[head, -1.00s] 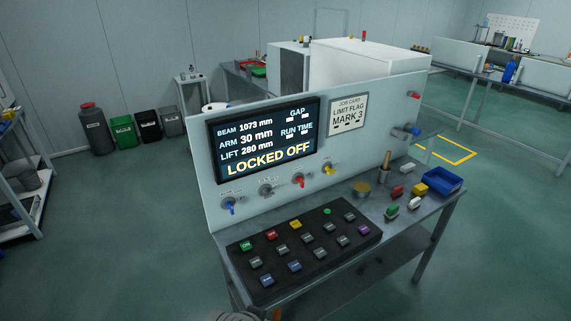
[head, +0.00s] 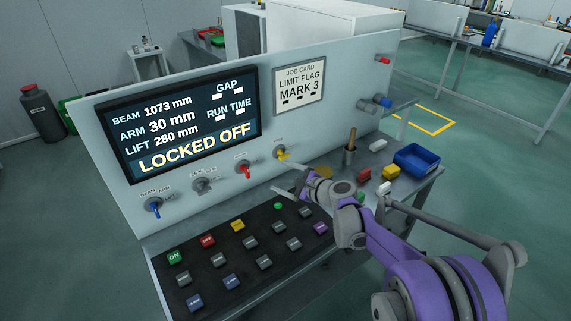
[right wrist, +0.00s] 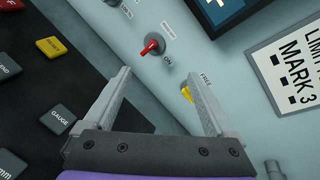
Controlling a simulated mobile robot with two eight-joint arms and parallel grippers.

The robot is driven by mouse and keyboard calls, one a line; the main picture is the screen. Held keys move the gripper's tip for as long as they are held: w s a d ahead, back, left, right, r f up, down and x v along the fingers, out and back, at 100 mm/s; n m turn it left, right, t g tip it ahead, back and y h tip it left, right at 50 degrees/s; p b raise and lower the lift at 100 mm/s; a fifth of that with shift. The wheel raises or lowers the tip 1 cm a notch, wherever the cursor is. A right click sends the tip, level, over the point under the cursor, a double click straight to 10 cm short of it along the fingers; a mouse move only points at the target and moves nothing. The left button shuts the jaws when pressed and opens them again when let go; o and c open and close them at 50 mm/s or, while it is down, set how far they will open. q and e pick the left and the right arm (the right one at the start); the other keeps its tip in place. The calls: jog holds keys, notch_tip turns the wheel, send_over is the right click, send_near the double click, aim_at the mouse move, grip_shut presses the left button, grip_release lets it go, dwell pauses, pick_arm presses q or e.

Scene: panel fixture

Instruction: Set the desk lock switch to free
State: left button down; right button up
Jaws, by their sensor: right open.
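The desk panel (head: 330,105) carries a row of small lever switches. The yellow switch (head: 281,153) is the rightmost; in the right wrist view (right wrist: 187,93) it is partly hidden behind a finger, near a label reading FREE. The display (head: 185,125) reads LOCKED OFF. My right gripper (head: 289,179) is open and empty, just in front of and below the yellow switch, apart from it as far as I can tell. In the right wrist view its two fingers (right wrist: 160,76) are spread, pointing to the panel. My left gripper is not in view.
The red switch (head: 244,169), grey switch (head: 203,185) and blue switch (head: 153,205) sit left along the panel. A black button pad (head: 215,262) lies below. A wooden-handled tool in a cup (head: 350,150) and a blue tray (head: 416,158) stand to the right.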

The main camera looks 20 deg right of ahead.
aim_at(286, 157)
jog(key=w+d+f+m+t, duration=0.1)
jog(key=w+d+f+m, duration=0.1)
jog(key=w+d+m, duration=0.1)
jog(key=w+d+f+m+t+b, duration=0.1)
jog(key=w+d+f+m, duration=0.2)
jog(key=w+d+f+m+t, duration=0.2)
jog(key=w+m, duration=0.1)
jog(key=shift+d+f+m+h+b, duration=0.25)
jog(key=shift+d+m+h+b, duration=0.15)
jog(key=x, duration=0.3)
jog(key=p+x, duration=0.1)
jog(key=x, duration=0.7)
jog(key=shift+d+p, duration=0.3)
jog(key=shift+p, duration=0.1)
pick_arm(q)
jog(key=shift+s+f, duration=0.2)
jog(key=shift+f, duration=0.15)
pick_arm(e)
jog(key=c, duration=1.4)
